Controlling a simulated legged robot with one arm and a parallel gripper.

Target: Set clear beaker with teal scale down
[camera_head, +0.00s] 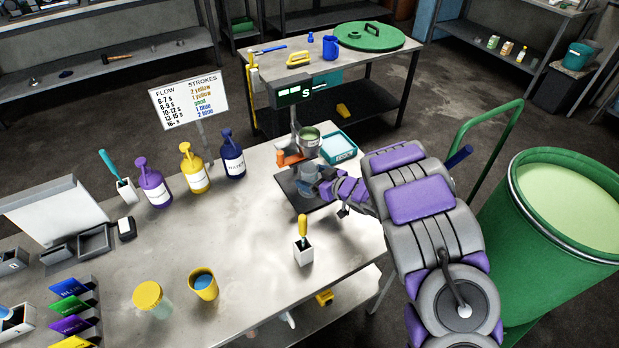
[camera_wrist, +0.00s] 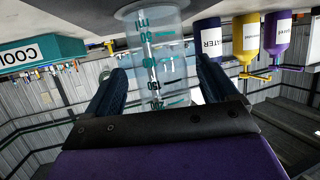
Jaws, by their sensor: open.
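The clear beaker (camera_head: 307,178) stands on a dark plate (camera_head: 291,190) at the back right of the steel bench, below a metal cup with green liquid (camera_head: 309,137). In the wrist view, which is upside down, the beaker (camera_wrist: 160,45) shows teal scale marks and numbers, and its base is toward the surface at the top. My gripper (camera_head: 326,187) is low beside the beaker. In the wrist view its two dark fingers (camera_wrist: 163,80) are open, one on each side of the beaker. Whether a finger touches the glass I cannot tell.
An orange part (camera_head: 289,158) and a teal tray (camera_head: 338,148) stand close to the beaker. A white holder with a yellow-handled tool (camera_head: 303,252) stands in front. Purple, yellow and navy bottles (camera_head: 193,168) stand left. A green drum (camera_head: 560,220) is at right. The bench middle is clear.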

